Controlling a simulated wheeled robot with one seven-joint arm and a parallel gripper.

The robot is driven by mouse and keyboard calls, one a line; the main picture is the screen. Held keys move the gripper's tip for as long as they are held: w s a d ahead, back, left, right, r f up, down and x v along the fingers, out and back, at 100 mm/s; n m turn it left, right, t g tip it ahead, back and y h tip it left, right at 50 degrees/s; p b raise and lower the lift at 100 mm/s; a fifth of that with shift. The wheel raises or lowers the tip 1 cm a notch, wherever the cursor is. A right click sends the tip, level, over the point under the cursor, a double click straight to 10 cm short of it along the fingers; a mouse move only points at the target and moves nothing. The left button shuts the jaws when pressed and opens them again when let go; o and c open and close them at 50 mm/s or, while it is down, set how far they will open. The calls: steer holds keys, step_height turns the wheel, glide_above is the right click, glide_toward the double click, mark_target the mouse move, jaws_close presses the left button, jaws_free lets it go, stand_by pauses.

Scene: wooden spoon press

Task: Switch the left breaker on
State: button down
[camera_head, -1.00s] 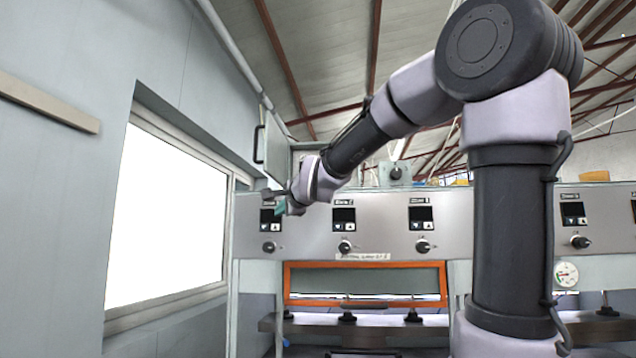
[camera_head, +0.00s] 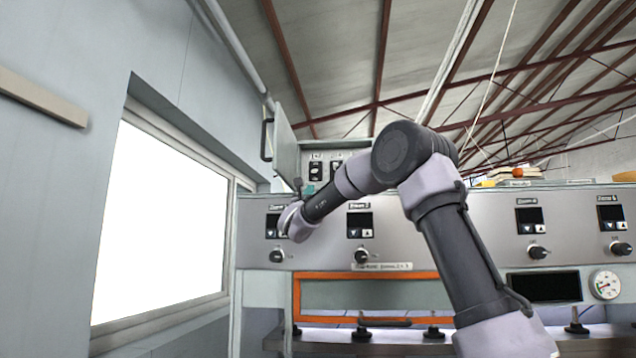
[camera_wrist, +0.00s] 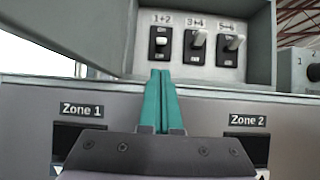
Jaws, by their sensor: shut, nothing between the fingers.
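The left breaker, labelled 1+2 (camera_wrist: 160,44), is a black plate with a pale lever in an open grey box. Its lever looks shorter and lower than the neighbouring levers. In the head view the left breaker (camera_head: 316,170) shows above my gripper (camera_head: 304,190). In the wrist view my gripper (camera_wrist: 161,75) is shut and empty.
The 3+4 breaker (camera_wrist: 195,47) and 5+6 breaker (camera_wrist: 231,47) sit to the right in the box. The box's open door (camera_head: 285,150) stands at its left. Below is the control panel (camera_head: 440,215) with displays and knobs. A wall with a bright window (camera_head: 160,220) is at left.

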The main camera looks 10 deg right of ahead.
glide_toward(313, 177)
steer(key=r, duration=0.1)
steer(key=w+d+r, duration=0.1)
steer(key=w+r, duration=0.1)
steer(key=shift+w+d+r, duration=0.15)
steer(key=shift+w+d, duration=0.1)
steer(key=shift+d, duration=0.1)
stand_by(0.3)
steer(key=shift+s+a+r+g, duration=0.1)
steer(key=shift+s+r+g, duration=0.3)
steer(key=shift+g, duration=0.3)
stand_by(0.3)
